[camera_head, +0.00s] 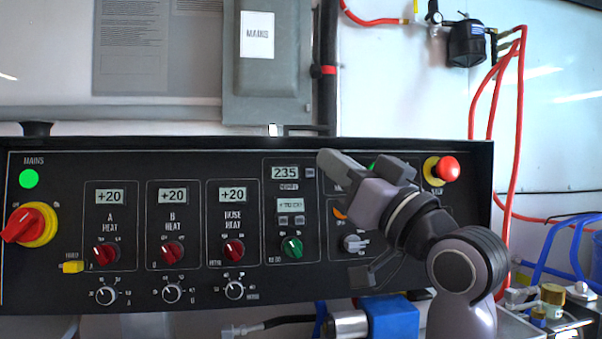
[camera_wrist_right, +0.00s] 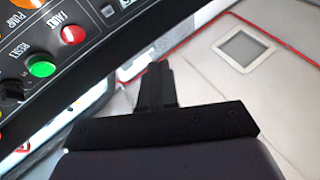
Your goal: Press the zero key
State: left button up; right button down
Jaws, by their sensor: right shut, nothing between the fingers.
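The black control panel (camera_head: 120,270) fills the lower middle of the head view. Its module right of the hose heat one has a display reading 235 (camera_head: 285,172) with a small key (camera_head: 310,172) beside it. Below are a second small display (camera_head: 290,205) and two small keys (camera_head: 291,220). The key labels are too small to read, so I cannot tell which is the zero key. My right gripper (camera_head: 324,158) is shut and empty, its tip appearing just right of the upper small key. In the right wrist view the shut fingers (camera_wrist_right: 158,70) show beside the panel edge. My left gripper is not in view.
A red emergency button (camera_head: 447,168) sits on the panel's right end; a red-yellow mains switch (camera_head: 30,224) is at the left. A green knob (camera_head: 291,247) is below the small displays. Red hoses (camera_head: 515,130) hang at the right. The right wrist view shows a green reset button (camera_wrist_right: 42,66).

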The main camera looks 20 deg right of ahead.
aim_at(310, 173)
jog(key=shift+w+d+f+b, duration=0.25)
jog(key=shift+w+d, duration=0.1)
jog(key=shift+w, duration=1.05)
jog(key=shift+w+d+f+b, duration=0.3)
jog(key=shift+w+d, duration=0.1)
jog(key=shift+w, duration=0.95)
jog(key=shift+w+d+f+b, duration=0.25)
jog(key=shift+w+d, duration=0.1)
jog(key=shift+w, duration=1.05)
jog(key=shift+w, duration=0.1)
jog(key=shift+w+d+f, duration=0.1)
jog(key=shift+w, duration=0.2)
jog(key=shift+w, duration=0.1)
